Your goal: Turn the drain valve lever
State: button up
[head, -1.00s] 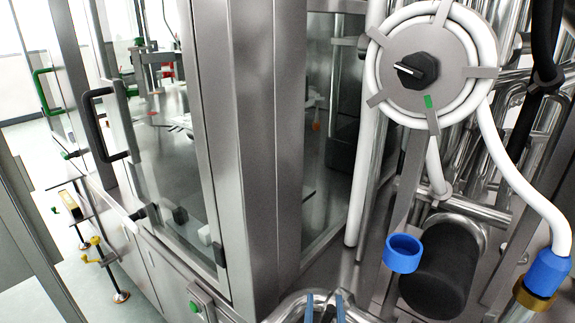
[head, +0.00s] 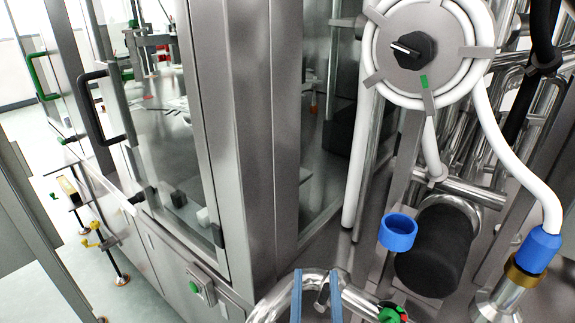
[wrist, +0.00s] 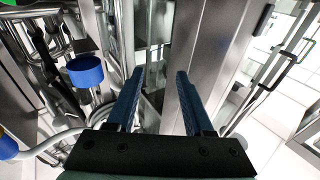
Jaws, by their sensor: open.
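My gripper (head: 315,273) shows at the bottom of the head view as two blue fingers, apart with nothing held between them. The fingers also show apart in the wrist view (wrist: 160,74). In the head view they are in front of a curved steel pipe (head: 276,300). A small green and red part (head: 392,314) sits at the bottom edge, right of the fingers, partly cut off. A black knob with a pale pointer (head: 413,50) is on a round steel plate at upper right, with a green mark below it. I cannot tell which part is the drain valve lever.
A blue ring (head: 398,233) and a black cylinder (head: 438,250) stand right of the gripper. A white hose (head: 503,150) runs down to a blue fitting (head: 538,250). The steel cabinet post (head: 285,120) rises left of them. Open floor (head: 35,205) lies far left.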

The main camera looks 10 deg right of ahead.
jog(key=w+a+r+t+p, duration=0.1)
jog(key=a+r, duration=0.1)
jog(key=r, duration=0.8)
jog(key=w+a+r+t+y+p, duration=0.1)
jog(key=w+r+t+p, duration=0.1)
jog(key=r, duration=0.9)
jog(key=shift+a+n, duration=0.3)
jog(key=shift+a, duration=0.05)
